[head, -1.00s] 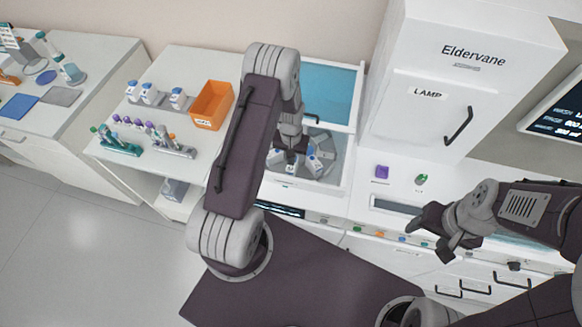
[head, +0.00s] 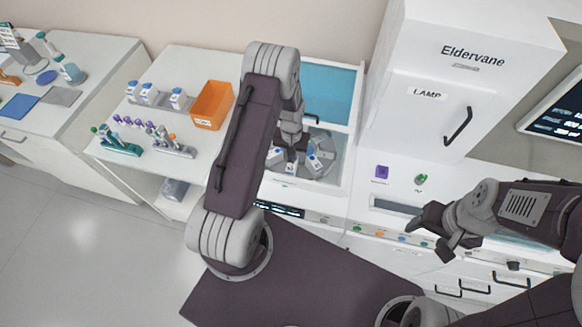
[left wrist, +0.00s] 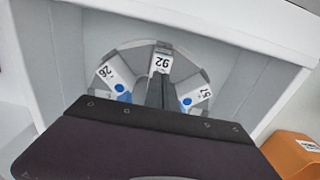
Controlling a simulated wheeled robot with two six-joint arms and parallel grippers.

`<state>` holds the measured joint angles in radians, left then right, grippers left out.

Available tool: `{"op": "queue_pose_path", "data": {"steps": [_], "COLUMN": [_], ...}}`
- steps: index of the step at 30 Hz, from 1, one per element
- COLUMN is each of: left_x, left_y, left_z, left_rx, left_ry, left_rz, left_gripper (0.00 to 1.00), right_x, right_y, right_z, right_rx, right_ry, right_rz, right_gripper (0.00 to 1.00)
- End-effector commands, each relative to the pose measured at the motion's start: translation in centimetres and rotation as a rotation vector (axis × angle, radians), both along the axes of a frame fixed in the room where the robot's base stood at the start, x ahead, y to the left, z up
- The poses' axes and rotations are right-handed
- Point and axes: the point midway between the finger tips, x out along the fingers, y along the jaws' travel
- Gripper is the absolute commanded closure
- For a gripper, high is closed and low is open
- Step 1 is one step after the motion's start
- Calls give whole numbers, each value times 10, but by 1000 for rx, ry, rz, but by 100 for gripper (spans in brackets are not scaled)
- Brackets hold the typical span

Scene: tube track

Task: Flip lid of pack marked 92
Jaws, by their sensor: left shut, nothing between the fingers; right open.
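The pack marked 92 (left wrist: 161,62) stands at the middle of a grey round carousel (left wrist: 190,60) in the left wrist view, between a pack marked 26 (left wrist: 110,77) and a pack marked 57 (left wrist: 197,95). My left gripper (left wrist: 160,92) is shut and empty, its fingers in front of the pack marked 92 and hiding its lower part. I cannot tell whether they touch. In the head view the left gripper (head: 290,155) is down inside the white machine's well, over the packs. My right gripper (head: 438,232) is open and empty over the right counter.
An orange bin (head: 211,105) stands left of the well, with white-and-blue packs (head: 178,98) and tube racks (head: 174,146) beside it. The well has pale walls and a blue clear cover (head: 328,92). A tall white cabinet (head: 440,75) rises to the right.

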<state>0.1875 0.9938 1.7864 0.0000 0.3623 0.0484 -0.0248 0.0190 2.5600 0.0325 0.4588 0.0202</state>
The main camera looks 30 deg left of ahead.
Motion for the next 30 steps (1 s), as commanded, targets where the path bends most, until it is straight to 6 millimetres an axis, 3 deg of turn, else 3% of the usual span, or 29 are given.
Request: {"op": "queue_pose_path", "data": {"steps": [30], "left_x": [8], "left_y": [2], "left_z": [7], "left_rx": [0], "left_ry": [-2], "left_rz": [0], "left_gripper": [100], "right_x": [0], "right_y": [0], "right_z": [2], "right_rx": [0], "right_ry": [0], "right_rz": [0], "right_gripper": [38]}}
